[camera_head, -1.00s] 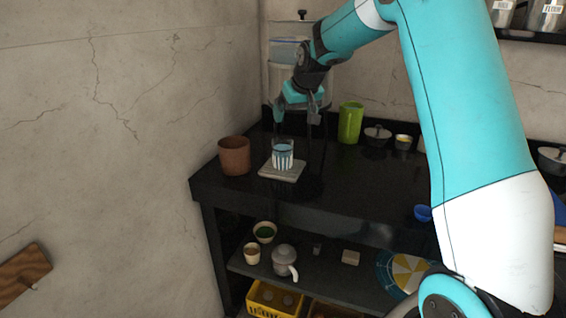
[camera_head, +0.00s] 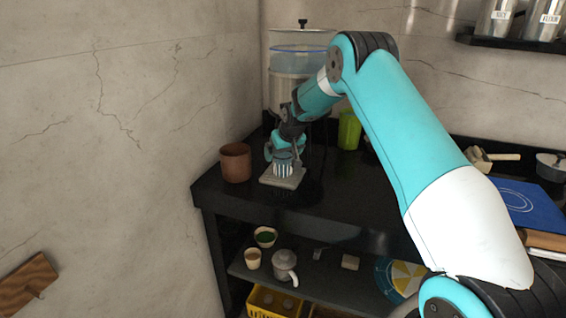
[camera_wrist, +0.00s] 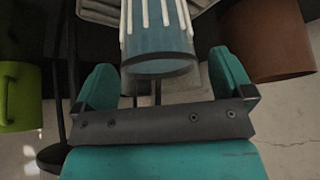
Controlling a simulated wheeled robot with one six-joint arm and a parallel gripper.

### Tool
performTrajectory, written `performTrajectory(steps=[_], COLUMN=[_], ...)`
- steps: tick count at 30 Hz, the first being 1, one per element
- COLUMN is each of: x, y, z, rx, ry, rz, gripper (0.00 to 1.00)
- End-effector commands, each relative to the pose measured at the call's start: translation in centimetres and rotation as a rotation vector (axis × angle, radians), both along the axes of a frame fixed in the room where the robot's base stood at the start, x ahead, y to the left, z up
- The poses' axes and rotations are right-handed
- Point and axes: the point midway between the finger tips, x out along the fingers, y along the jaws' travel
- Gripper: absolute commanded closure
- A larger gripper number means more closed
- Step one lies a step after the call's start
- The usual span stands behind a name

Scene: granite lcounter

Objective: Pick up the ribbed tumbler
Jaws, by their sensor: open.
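The ribbed tumbler (camera_head: 283,168) stands upright on a grey square coaster (camera_head: 284,181) on the black counter. It is bluish with white vertical ribs. My gripper (camera_head: 284,157) is lowered at the tumbler, its fingers on either side of the glass. In the wrist view the tumbler (camera_wrist: 157,40) lies between the two teal fingers of my gripper (camera_wrist: 163,82). The fingers are open, with a gap visible on each side of the glass near its rim.
A brown cup (camera_head: 235,162) stands close left of the coaster. A green mug (camera_head: 349,130) and a tall clear-and-metal dispenser (camera_head: 290,85) stand behind. A blue book (camera_head: 515,200) lies at right. The shelf below holds a teapot (camera_head: 285,265) and bowls.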

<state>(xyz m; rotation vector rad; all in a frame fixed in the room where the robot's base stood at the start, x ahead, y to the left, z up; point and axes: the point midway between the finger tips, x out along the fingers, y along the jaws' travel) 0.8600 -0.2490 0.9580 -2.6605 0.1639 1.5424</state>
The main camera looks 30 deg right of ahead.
Motion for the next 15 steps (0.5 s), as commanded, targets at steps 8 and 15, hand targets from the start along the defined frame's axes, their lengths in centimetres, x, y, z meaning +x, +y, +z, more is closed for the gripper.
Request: performTrajectory(steps=[8, 15], x=[0.17, 0.16], y=[0.0, 0.0], z=[-0.3, -0.28], rx=[0.0, 0.0], ry=[-0.001, -0.001], rz=[0.0, 0.0], gripper=[0.04, 0.59])
